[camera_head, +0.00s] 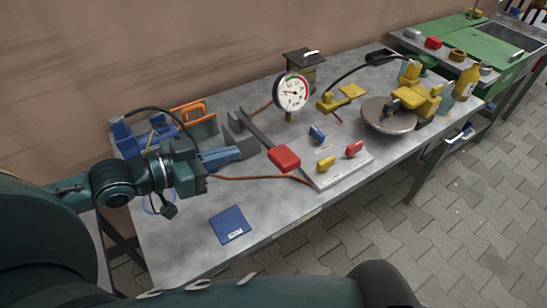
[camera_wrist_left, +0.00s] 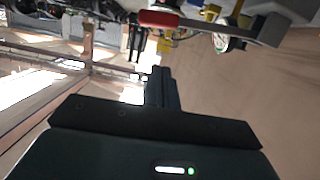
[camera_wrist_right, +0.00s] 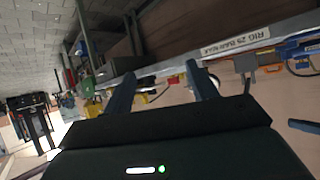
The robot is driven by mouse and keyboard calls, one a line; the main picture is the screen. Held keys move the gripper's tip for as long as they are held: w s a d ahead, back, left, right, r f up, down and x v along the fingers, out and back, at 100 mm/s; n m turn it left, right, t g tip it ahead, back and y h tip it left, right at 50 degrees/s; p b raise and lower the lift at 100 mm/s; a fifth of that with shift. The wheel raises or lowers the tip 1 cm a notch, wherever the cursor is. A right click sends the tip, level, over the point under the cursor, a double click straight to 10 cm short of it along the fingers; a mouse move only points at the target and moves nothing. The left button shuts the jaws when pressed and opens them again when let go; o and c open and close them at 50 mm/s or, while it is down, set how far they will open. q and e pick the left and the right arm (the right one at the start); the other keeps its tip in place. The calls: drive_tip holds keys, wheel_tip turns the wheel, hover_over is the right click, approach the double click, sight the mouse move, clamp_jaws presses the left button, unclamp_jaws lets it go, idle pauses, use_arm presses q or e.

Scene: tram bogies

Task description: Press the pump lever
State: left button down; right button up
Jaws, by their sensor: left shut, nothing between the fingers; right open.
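The pump lever (camera_head: 258,129) is a dark bar rising from a grey pump block (camera_head: 236,139), and it slopes down to a red grip (camera_head: 285,159). My left gripper (camera_head: 238,154) is shut and empty, pointing right. It appears beside the pump block, short of the red grip. In the left wrist view the closed fingers (camera_wrist_left: 158,72) show below the red grip (camera_wrist_left: 158,19), with a gap between them in the picture. My right gripper (camera_wrist_right: 160,69) is open and empty in the right wrist view. It does not show clearly in the head view.
A round gauge (camera_head: 292,92) stands behind the lever. A grey panel (camera_head: 338,170) with blue, yellow and red knobs lies to the right. A blue booklet (camera_head: 230,225) lies near the front. A red hose (camera_head: 255,178) crosses the bench. A blue-and-orange item (camera_head: 195,118) stands behind my left wrist.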

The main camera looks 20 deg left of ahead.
use_arm(q)
drive_tip(key=r, duration=0.2)
drive_tip(key=shift+d+r+n, duration=0.2)
drive_tip(key=shift+r+n, duration=0.1)
drive_tip(key=shift+n, duration=0.1)
use_arm(e)
drive_tip(key=shift+s, duration=0.7)
use_arm(q)
drive_tip(key=shift+w, duration=0.1)
use_arm(e)
drive_tip(key=shift+w, duration=0.15)
